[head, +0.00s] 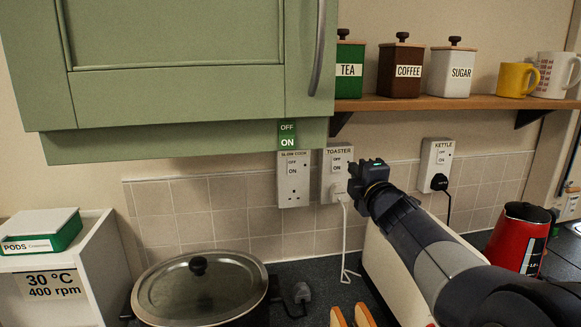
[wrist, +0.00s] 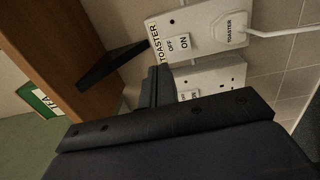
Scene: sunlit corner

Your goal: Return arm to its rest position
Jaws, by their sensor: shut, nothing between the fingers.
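My arm (head: 430,240) reaches up from the lower right in the head view. My gripper (head: 366,172) is at the tiled wall, in front of the right side of the toaster socket (head: 336,172). It is shut and holds nothing. In the wrist view my gripper (wrist: 157,86) shows as dark fingers close together, just below the toaster socket (wrist: 195,30) in the picture. A white toaster plug (wrist: 232,28) sits in that socket. Whether the fingers touch the socket is hard to tell.
A green cupboard (head: 180,60) hangs at upper left. A wooden shelf (head: 460,103) carries canisters and mugs. Below are a lidded slow cooker (head: 200,290), a loose black plug (head: 301,293), a cream toaster (head: 390,270) under my arm, and a red kettle (head: 520,238).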

